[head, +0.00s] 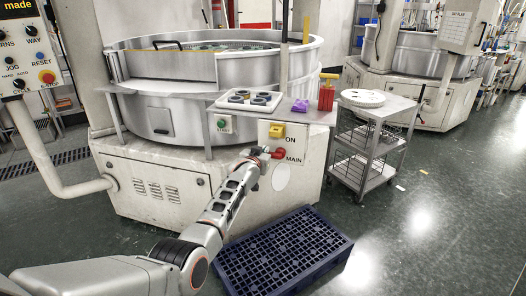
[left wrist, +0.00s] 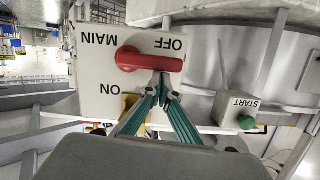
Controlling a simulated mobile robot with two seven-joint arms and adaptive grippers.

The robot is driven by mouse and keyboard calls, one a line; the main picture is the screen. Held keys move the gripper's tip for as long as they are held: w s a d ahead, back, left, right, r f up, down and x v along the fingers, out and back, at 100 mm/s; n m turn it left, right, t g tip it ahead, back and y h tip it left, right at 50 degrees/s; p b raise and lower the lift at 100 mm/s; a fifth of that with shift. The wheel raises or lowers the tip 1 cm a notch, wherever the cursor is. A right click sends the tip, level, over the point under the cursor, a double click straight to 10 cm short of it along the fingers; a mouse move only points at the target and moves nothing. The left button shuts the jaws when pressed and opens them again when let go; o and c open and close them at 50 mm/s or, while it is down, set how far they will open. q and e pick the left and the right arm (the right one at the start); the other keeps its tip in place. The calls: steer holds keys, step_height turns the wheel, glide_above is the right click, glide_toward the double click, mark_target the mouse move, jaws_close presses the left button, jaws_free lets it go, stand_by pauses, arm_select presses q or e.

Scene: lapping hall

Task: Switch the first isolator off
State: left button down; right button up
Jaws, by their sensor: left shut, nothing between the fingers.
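The isolator is a red rotary handle (head: 278,153) on a pale panel marked ON and MAIN in the head view. In the left wrist view, which is upside down, the red handle (left wrist: 150,62) lies level across the plate (left wrist: 97,65). Its free end lies alongside the OFF lettering, away from ON. My left gripper (head: 262,153) is at the handle in the head view and hides the OFF mark there. In the left wrist view its fingertips (left wrist: 163,82) are shut, empty, at the handle's edge; I cannot tell whether they touch. My right gripper is not in view.
A yellow block (head: 277,131) sits above the handle. A green START button (head: 222,123) is to the left. A tray of rings (head: 250,100), a purple cloth (head: 300,105) and a red bottle (head: 326,97) stand above. A dark blue pallet (head: 283,252) lies below; a cart (head: 372,140) stands right.

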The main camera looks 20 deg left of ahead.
arm_select(q)
step_height(320, 180, up, 4)
steer(key=p, duration=0.4)
steer(key=shift+r, duration=0.2)
steer(key=v, duration=1)
steer(key=shift+f+p, duration=0.2)
steer(key=shift+p, duration=0.2)
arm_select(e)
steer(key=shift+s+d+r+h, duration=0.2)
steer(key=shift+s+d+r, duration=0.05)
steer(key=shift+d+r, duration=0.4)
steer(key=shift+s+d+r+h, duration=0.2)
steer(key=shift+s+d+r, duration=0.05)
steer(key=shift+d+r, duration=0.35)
